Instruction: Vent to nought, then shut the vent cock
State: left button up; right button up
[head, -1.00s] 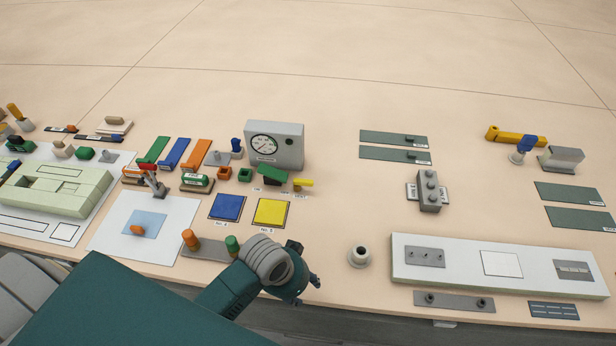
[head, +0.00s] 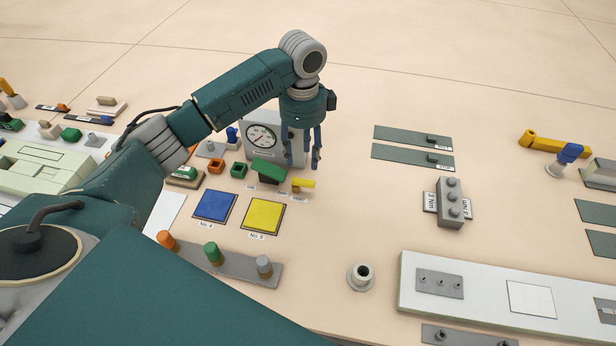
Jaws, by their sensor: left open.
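The pressure gauge (head: 261,136) is a white dial on a grey box at the back of the bench; my arm partly hides the box. Its needle is too small to read surely. A small yellow lever (head: 303,184) on a light base, with a small label by it, stands just in front of the box and looks like the vent cock. My left gripper (head: 303,162) points down above and just behind the yellow lever, open and empty, its fingers apart from the lever in the picture. My right gripper is out of view.
A green slanted block (head: 268,170) stands left of the yellow lever. A blue pad (head: 215,206) and a yellow pad (head: 263,215) lie in front. A grey block with several knobs (head: 450,203) stands to the right, with clear bench between.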

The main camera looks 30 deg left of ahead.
pick_arm(q)
send_over(304, 183)
notch_tip(304, 183, down, 5)
jog(key=shift+s+r+p, duration=0.1)
jog(key=shift+r+p, duration=0.05)
jog(key=shift+p, duration=0.15)
notch_tip(304, 183, down, 6)
jog(key=shift+r, duration=0.1)
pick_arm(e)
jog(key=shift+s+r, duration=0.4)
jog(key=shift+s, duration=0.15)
pick_arm(q)
jog(key=shift+c, duration=0.5)
grip_shut()
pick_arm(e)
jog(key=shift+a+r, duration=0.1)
